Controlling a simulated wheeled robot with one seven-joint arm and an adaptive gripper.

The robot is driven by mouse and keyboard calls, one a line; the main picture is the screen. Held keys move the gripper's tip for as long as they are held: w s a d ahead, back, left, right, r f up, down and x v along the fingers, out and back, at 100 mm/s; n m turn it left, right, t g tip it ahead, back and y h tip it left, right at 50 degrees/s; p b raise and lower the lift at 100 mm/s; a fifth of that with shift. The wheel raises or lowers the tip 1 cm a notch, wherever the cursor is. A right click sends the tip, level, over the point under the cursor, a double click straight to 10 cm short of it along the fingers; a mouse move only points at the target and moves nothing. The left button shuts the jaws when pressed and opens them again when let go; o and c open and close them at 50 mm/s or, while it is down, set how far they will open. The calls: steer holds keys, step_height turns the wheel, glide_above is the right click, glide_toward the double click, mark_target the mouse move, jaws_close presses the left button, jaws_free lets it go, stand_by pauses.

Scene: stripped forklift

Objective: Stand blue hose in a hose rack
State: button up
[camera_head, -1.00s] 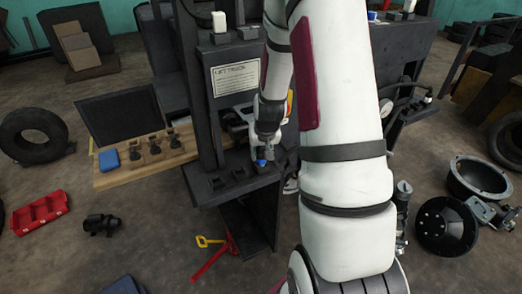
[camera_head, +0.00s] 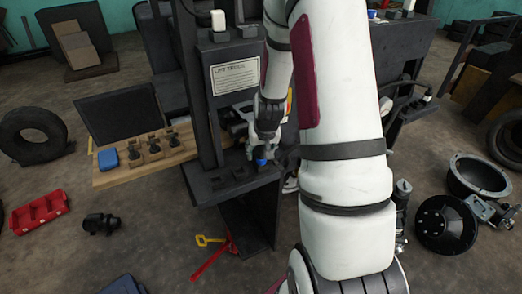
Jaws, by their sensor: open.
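The blue hose (camera_head: 261,162) shows as a small blue piece low at my gripper's tips, over the right end of a dark shelf with square sockets. This shelf looks like the hose rack (camera_head: 222,189), on the front of the dark forklift frame. My gripper (camera_head: 263,154) points down at the blue hose with its fingers open around or just above it. Whether the fingers touch it, and whether its lower end sits in a socket, is too small to tell. My arm hides part of the frame behind and to the right.
A wooden board (camera_head: 110,180) with a blue box (camera_head: 108,158) and several dark fittings lies left of the rack. The labelled forklift mast (camera_head: 205,100) rises behind the rack. A red tray (camera_head: 38,212), a red-yellow tool (camera_head: 212,255) and tyres lie on the floor.

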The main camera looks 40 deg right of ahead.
steer(key=v, duration=1.1)
steer(key=shift+r, duration=0.4)
steer(key=shift+s, duration=0.15)
steer(key=s+a+r+n+t+y, duration=0.1)
steer(key=s+a+r+n, duration=0.25)
steer(key=a+r, duration=0.9)
steer(key=s+a+r+n, duration=0.1)
steer(key=s+a+r, duration=0.1)
steer(key=s+a, duration=0.3)
steer(key=s+a+r+n+y, duration=0.1)
steer(key=s+a+r+n, duration=0.1)
steer(key=s+a, duration=0.3)
steer(key=s+r, duration=0.1)
steer(key=s, duration=0.2)
steer(key=shift+r, duration=0.35)
